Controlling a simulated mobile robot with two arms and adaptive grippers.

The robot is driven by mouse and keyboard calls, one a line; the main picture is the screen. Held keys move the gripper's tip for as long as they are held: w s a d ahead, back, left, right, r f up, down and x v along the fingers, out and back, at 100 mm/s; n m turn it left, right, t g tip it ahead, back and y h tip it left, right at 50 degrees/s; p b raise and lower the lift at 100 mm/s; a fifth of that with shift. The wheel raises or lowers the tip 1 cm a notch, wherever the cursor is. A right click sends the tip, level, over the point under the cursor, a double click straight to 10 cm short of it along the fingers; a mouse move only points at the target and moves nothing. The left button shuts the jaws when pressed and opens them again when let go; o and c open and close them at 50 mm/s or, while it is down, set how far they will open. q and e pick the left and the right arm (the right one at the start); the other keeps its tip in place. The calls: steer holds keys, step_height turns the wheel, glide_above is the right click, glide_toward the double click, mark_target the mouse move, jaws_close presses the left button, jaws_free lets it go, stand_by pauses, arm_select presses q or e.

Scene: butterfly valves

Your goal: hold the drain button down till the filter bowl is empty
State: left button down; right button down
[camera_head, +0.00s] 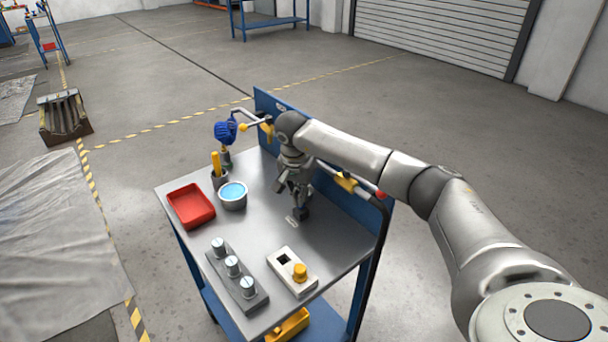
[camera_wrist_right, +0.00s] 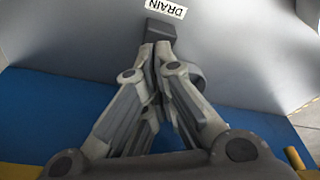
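A dark block, the drain button (camera_head: 302,214), stands on the grey table top behind a small white label (camera_head: 292,221). In the wrist view the label (camera_wrist_right: 166,8) reads DRAIN and the dark block (camera_wrist_right: 162,29) lies beside it. My right gripper (camera_head: 299,204) points down at the block. Its fingertips (camera_wrist_right: 155,47) are together at the block's edge; whether they press it I cannot tell. A round grey bowl (camera_head: 232,204) holds blue liquid; I cannot tell whether it is the filter bowl. My left gripper is out of view.
A block with knobs (camera_head: 233,277) and a white box with a yellow knob (camera_head: 292,271) stand in front. A blue panel (camera_head: 345,207) rises at the table's back.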

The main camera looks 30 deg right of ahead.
steer(key=shift+s+a+f+b, duration=0.1)
steer(key=shift+s+f+b, duration=0.15)
steer(key=shift+f+b, duration=0.55)
stand_by(1.5)
steer(key=shift+p, duration=0.35)
stand_by(1.9)
steer(key=shift+w+r+p, duration=0.2)
steer(key=shift+r+p, duration=0.35)
steer(key=shift+r, duration=0.25)
steer(key=shift+w+r+p, duration=0.15)
steer(key=shift+r+p, duration=0.4)
steer(key=shift+r, duration=0.25)
steer(key=shift+s+r+p, duration=0.1)
steer(key=shift+r+p, duration=1.05)
steer(key=shift+r, duration=0.65)
steer(key=shift+s+f, duration=0.1)
